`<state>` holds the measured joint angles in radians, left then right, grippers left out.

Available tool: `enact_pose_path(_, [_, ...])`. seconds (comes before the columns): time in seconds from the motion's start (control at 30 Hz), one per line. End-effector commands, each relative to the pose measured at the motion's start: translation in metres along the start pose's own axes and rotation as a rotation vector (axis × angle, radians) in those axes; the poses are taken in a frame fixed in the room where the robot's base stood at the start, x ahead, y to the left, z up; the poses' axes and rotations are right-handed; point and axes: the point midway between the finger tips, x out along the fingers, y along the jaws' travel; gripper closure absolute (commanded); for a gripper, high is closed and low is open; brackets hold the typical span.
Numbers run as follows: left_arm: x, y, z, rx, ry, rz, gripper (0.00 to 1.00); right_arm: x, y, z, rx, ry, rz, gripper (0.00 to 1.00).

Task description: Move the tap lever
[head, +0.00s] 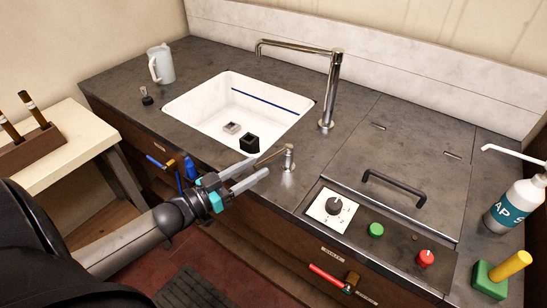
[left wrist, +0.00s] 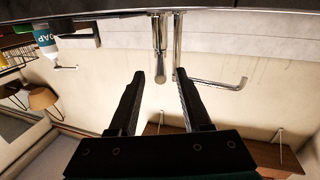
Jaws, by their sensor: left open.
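The tap lever (head: 271,154) is a thin metal rod on a short chrome post (head: 289,160) at the sink's front right corner. In the left wrist view, which is upside down, the lever (left wrist: 160,66) shows beyond my fingertips, roughly in line with the gap between them. My left gripper (head: 262,167) is open, its fingers pointing at the post from the left. It also shows open and empty in the left wrist view (left wrist: 160,76). I cannot tell whether a finger touches the lever. The tall chrome tap (head: 329,92) stands behind, its spout over the sink. My right gripper is out of view.
The white sink (head: 190,105) holds a black block (head: 249,144) and a small grey piece (head: 232,128). A control panel with a dial (head: 334,205) and a black handle (head: 394,184) lie to the right. A soap bottle (head: 515,206) stands far right, a grey mug (head: 160,64) back left.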

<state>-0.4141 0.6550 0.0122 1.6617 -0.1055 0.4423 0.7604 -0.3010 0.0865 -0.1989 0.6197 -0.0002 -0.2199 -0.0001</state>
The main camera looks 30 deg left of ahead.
Motion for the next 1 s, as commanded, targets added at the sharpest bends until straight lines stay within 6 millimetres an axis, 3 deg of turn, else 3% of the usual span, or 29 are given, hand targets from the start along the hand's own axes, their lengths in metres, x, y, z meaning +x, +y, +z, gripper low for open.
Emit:
enact_pose_path(0.2, [0.034, 0.0, 0.0, 0.0, 0.003, 0.0, 0.52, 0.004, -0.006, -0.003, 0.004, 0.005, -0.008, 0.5])
enact_pose_path(0.43, [0.058, 0.0, 0.0, 0.001, 0.001, -0.001, 0.52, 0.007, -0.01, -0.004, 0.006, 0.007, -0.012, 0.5])
enact_pose_path(0.9, [0.067, 0.0, 0.001, 0.0, -0.001, -0.001, 0.52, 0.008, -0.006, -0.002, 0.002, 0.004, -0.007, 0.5])
enact_pose_path(1.0, [0.067, 0.0, 0.0, 0.0, -0.001, -0.001, 0.62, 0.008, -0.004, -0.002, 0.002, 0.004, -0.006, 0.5])
